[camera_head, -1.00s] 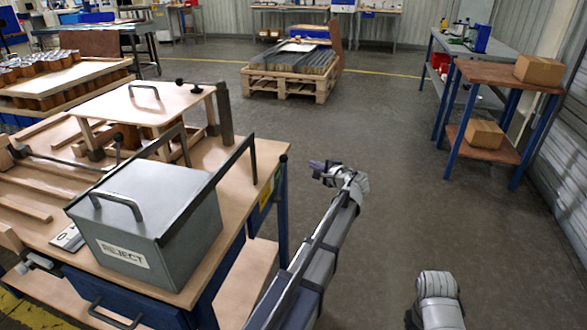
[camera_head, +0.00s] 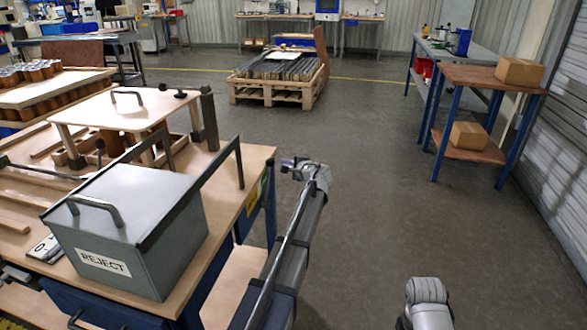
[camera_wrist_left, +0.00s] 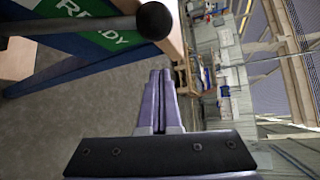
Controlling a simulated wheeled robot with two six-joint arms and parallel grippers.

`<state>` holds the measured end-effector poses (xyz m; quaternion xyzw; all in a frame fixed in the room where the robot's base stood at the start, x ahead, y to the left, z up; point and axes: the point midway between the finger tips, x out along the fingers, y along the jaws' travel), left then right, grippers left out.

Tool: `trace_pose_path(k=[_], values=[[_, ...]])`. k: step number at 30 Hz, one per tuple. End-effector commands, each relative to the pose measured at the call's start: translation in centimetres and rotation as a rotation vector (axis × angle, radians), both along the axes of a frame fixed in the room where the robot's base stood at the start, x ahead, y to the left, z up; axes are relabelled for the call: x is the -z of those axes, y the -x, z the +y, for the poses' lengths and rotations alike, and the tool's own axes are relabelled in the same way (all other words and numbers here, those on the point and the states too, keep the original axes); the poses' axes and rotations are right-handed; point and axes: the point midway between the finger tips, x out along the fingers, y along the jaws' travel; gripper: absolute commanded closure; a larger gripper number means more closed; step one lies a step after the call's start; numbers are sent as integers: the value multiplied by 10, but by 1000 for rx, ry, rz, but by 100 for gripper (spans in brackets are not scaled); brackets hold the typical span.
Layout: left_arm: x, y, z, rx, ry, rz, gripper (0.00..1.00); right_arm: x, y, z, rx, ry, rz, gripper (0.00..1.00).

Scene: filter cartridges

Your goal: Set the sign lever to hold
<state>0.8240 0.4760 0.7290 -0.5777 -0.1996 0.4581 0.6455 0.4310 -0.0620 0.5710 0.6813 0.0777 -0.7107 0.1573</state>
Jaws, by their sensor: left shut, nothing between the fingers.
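The sign lever shows in the left wrist view as a dark rod with a round black knob (camera_wrist_left: 155,20). Behind it is a sign with a green panel (camera_wrist_left: 112,38) and white letters, partly covered by the rod; it seems to read READY. In the head view only a small yellow-green patch of the sign (camera_head: 256,194) shows on the bench's right side; I cannot make out the lever there. My left gripper (camera_head: 288,163) is just right of the bench corner. Its purple fingers (camera_wrist_left: 158,98) are together and empty, apart from the knob in the picture. My right gripper is out of view.
A grey REJECT box (camera_head: 128,228) with a handle stands on the wooden bench (camera_head: 222,190). A loaded pallet (camera_head: 275,90) is on the floor behind. A shelf table with cartons (camera_head: 490,78) stands at right. The middle floor is open.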

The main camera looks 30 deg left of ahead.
Motion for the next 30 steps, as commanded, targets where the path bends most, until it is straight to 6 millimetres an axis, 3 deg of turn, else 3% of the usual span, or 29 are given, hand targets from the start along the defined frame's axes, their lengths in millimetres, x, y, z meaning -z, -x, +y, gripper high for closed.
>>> trace_pose_path(k=[1,7,30], values=[[-8,14,1,0,0,0,100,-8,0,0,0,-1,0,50],[-12,29,5,0,0,0,100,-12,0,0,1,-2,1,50],[-16,39,5,-1,-15,-51,100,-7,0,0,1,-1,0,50]])
